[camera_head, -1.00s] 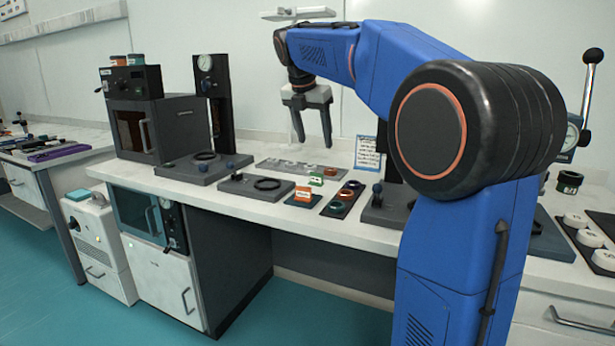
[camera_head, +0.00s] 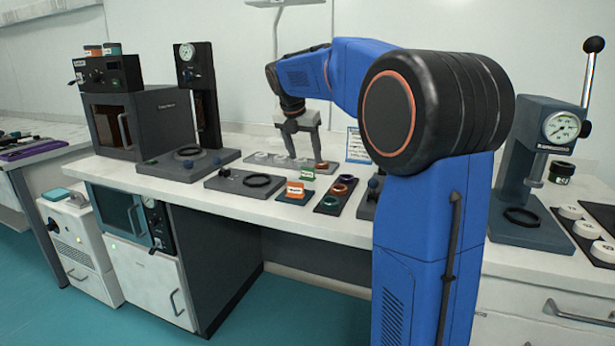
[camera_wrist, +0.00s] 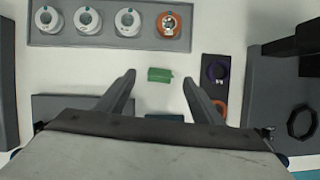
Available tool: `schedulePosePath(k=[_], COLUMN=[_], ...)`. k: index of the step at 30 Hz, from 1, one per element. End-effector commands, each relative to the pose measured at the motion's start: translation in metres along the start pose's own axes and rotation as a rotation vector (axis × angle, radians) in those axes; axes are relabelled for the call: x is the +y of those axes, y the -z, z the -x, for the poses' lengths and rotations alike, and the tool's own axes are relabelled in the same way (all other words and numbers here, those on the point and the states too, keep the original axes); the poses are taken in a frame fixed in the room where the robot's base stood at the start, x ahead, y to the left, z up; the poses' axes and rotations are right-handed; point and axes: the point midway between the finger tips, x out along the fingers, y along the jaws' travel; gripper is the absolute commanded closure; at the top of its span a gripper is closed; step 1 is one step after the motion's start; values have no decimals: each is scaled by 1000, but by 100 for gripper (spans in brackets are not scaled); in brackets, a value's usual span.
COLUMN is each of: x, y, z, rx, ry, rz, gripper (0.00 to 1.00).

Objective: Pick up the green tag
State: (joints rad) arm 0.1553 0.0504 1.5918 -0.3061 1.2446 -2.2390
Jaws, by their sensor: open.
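The green tag (camera_wrist: 159,75) lies on the white bench top in the wrist view, ahead of my fingertips and roughly centred between them. It also shows in the head view as a small green block (camera_head: 307,171), behind an orange tag (camera_head: 295,188) on a dark green base. My gripper (camera_wrist: 159,78) is open and empty, its two fingers spread to either side of the tag. In the head view my gripper (camera_head: 306,163) points down over the bench near the tag, with one finger beside it. I cannot tell the exact height left above the bench.
A grey tray (camera_wrist: 107,41) with several ring-shaped pieces lies beyond the tag. A dark tray with coloured rings (camera_head: 336,196) is at its right. A plate with a black ring (camera_head: 246,183) is at left. A gauge press (camera_head: 534,180) stands farther right.

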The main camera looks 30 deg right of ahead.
Motion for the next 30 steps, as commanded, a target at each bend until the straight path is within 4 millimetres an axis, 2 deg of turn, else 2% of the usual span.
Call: schedulePosePath(k=[10, 19, 27, 29, 30], x=[-1, -2, -2, -2, -2], y=[1, 4, 4, 4, 4], z=[-20, -58, -63, -63, -63], rx=[1, 1, 0, 0, 0], ry=[2, 2, 0, 0, 0], rz=[0, -1, 0, 0, 0], gripper=[39, 39, 39, 51, 61])
